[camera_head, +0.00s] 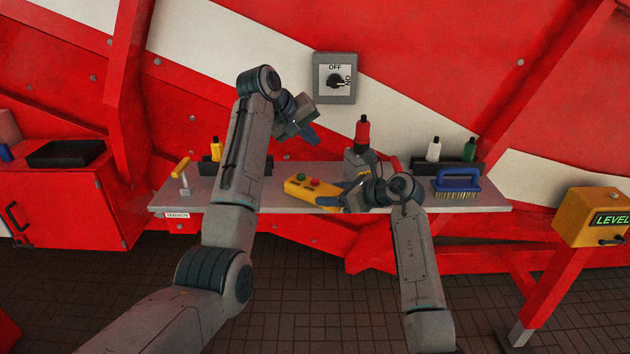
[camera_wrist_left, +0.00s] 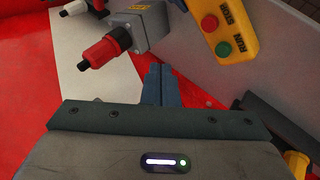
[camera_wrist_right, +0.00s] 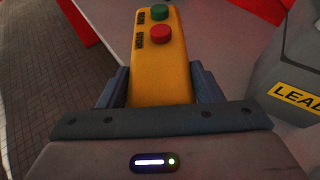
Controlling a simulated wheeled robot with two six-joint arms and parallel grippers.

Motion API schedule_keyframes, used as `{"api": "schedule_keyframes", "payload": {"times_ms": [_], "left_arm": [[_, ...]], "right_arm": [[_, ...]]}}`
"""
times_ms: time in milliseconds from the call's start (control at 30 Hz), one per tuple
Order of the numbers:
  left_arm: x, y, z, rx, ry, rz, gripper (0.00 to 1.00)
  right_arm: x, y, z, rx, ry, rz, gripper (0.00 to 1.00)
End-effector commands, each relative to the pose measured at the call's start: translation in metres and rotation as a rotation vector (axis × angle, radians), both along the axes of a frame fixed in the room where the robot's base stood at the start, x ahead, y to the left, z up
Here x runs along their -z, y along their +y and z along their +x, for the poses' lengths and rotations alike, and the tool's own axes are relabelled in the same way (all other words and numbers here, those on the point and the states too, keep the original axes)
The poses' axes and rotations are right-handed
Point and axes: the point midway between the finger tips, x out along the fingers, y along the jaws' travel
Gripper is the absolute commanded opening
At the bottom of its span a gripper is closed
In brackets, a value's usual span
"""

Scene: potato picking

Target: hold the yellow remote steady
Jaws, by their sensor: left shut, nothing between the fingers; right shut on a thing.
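The yellow remote (camera_head: 304,189) lies along the grey shelf in the head view, with a red and a green button on its face. My right gripper (camera_head: 335,199) is shut on its right end. In the right wrist view the remote (camera_wrist_right: 160,75) sits between both fingers, its buttons facing the camera and pointing away. My left gripper (camera_head: 311,138) is shut and empty, raised above the shelf near the red wall. In the left wrist view its fingers (camera_wrist_left: 158,85) are together, and the remote (camera_wrist_left: 222,30) shows at the upper right, apart from them.
A blue brush (camera_head: 456,183) and bottles in a black holder (camera_head: 420,166) are farther right. A yellow-handled tool (camera_head: 182,174) stands at the shelf's left.

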Motion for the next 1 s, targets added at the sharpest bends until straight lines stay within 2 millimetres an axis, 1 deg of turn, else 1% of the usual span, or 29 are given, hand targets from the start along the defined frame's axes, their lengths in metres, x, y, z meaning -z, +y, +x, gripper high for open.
{"api": "schedule_keyframes", "payload": {"times_ms": [100, 233, 367, 667, 767, 867, 1000], "left_arm": [[-0.002, -0.001, -0.003, 0.097, -0.110, 0.039, 0.00], [-0.005, -0.002, -0.005, 0.159, -0.182, 0.068, 0.00], [-0.005, -0.002, -0.006, 0.181, -0.208, 0.080, 0.00], [-0.005, -0.002, -0.005, 0.182, -0.208, 0.081, 0.00], [-0.002, -0.002, -0.005, 0.182, -0.207, 0.081, 0.00], [0.006, -0.002, -0.006, 0.182, -0.206, 0.080, 0.00], [0.025, -0.002, -0.006, 0.182, -0.205, 0.080, 0.00]], "right_arm": [[0.000, 0.000, 0.000, 0.000, 0.001, -0.001, 0.30], [0.000, 0.000, 0.000, 0.000, 0.000, 0.000, 0.30], [0.000, 0.000, 0.000, 0.000, 0.000, 0.000, 0.30], [0.000, 0.000, 0.000, 0.000, 0.000, 0.000, 0.30], [0.000, 0.000, 0.000, 0.000, 0.000, 0.000, 0.30], [0.000, 0.000, 0.000, 0.000, 0.000, 0.000, 0.30], [0.000, 0.000, 0.000, 0.000, 0.000, 0.000, 0.30]]}}
